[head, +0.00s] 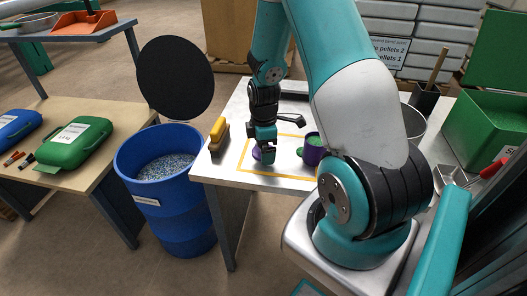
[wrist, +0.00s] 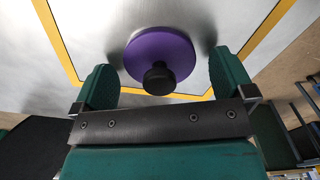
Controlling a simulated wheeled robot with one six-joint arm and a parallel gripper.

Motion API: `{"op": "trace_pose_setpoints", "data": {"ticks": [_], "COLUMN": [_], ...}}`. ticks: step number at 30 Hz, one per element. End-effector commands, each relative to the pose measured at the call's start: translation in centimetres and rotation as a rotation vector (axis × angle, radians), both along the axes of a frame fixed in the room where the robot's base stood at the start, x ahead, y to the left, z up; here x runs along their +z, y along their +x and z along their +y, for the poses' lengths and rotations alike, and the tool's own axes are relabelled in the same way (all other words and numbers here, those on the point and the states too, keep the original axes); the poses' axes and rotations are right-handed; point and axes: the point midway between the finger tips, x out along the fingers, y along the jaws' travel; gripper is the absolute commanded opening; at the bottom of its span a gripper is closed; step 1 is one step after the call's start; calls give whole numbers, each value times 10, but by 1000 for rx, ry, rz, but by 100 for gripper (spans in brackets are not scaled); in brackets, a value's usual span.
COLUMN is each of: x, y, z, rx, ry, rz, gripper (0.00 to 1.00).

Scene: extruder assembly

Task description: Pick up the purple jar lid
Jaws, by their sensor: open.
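The purple jar lid (wrist: 160,52) lies on the metal table inside a yellow outline, with its black knob (wrist: 159,80) facing the wrist camera. My gripper (wrist: 160,85) is open, with one green finger on each side of the lid and a visible gap to each. In the head view my gripper (head: 265,153) is low over the table, and a sliver of the purple lid (head: 257,154) shows beside it; the rest is hidden behind the fingers. A purple jar (head: 313,150) with green contents stands just right of the gripper.
A brush with a yellow top (head: 218,134) stands at the table's left edge. A blue barrel of pellets (head: 165,190) is left of the table. A green bin (head: 492,130) and a metal bucket (head: 412,122) are at the right. The yellow-outlined area (head: 243,160) is otherwise mostly clear.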

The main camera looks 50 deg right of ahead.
Motion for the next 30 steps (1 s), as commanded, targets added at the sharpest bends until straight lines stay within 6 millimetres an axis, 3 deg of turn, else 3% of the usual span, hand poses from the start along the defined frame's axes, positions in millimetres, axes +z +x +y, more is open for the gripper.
{"op": "trace_pose_setpoints", "data": {"ticks": [7, 13, 24, 30], "x": [-2, -1, 0, 16], "y": [0, 0, 0, 1], "z": [0, 0, 0, -1], "rx": [0, 0, 0, 0], "ry": [-1, -1, -1, -2], "rz": [-1, -1, -1, -4], "gripper": [98, 53, 52, 52]}}
